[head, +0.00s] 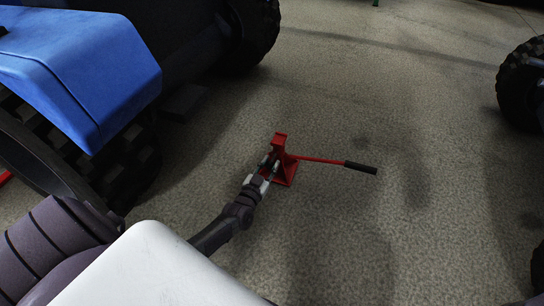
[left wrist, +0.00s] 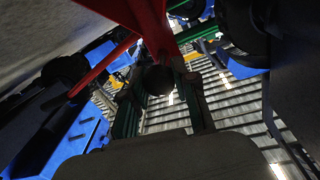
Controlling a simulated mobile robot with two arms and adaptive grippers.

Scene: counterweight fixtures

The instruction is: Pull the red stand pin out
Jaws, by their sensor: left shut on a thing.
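The red stand (head: 284,160) is upright on the floor near the middle of the head view. Its red lever (head: 320,160) sticks out to the right and ends in a black grip (head: 361,168). My left gripper (head: 269,166) reaches in from the lower left and is shut at the stand's left side. In the left wrist view the red stand (left wrist: 150,20) rises close in front of the fingers. My right gripper is in neither view.
A blue tractor with dark tyres (head: 130,160) stands close on the left. Another dark wheel (head: 521,88) is at the right edge. The concrete floor (head: 420,110) around the stand's right side is clear.

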